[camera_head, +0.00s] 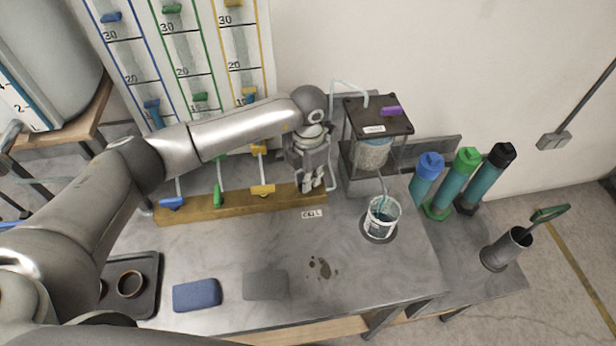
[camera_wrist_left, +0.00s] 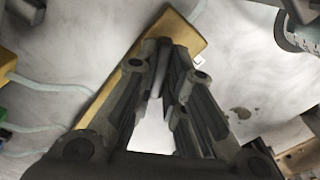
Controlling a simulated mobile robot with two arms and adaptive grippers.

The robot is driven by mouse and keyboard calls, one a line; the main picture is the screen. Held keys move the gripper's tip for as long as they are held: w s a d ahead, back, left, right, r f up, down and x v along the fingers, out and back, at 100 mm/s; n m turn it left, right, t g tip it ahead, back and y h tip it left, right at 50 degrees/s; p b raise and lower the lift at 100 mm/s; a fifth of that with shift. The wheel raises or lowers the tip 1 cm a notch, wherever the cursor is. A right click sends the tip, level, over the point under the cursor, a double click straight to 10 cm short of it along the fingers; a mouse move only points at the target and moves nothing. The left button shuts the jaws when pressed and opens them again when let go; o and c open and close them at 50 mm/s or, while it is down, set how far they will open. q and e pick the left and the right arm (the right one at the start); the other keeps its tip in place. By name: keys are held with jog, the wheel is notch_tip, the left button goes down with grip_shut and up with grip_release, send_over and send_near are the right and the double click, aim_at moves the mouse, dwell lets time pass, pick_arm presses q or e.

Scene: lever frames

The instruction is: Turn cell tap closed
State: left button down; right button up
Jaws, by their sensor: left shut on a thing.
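My left gripper (camera_head: 315,184) reaches down over the right end of the wooden bar (camera_head: 238,204), just behind the CELL label (camera_head: 313,213). Its fingers are close together around a narrow pale grey piece in the left wrist view, which I take as the cell tap (camera_wrist_left: 156,82). Most of this tap is hidden by the fingers, so its turn angle cannot be told. The fingertips show in the left wrist view (camera_wrist_left: 166,50), over the bar's end. My right gripper is not in view.
Blue (camera_head: 172,203), green (camera_head: 218,196) and yellow (camera_head: 263,190) taps line the bar to the left. A dark rack (camera_head: 378,122) stands close at the right. The front bench has a blue sponge (camera_head: 197,295) and a wet spot (camera_head: 322,268).

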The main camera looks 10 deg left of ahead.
pick_arm(q)
jog(key=m+b, duration=0.3)
jog(key=b, duration=0.2)
jog(key=shift+f, duration=0.2)
jog(key=shift+r+m+b, duration=0.2)
jog(key=shift+m+b, duration=1.2)
jog(key=shift+b, duration=0.1)
jog(key=c, duration=1.5)
grip_release()
jog(key=shift+c, duration=0.2)
jog(key=shift+o, duration=0.2)
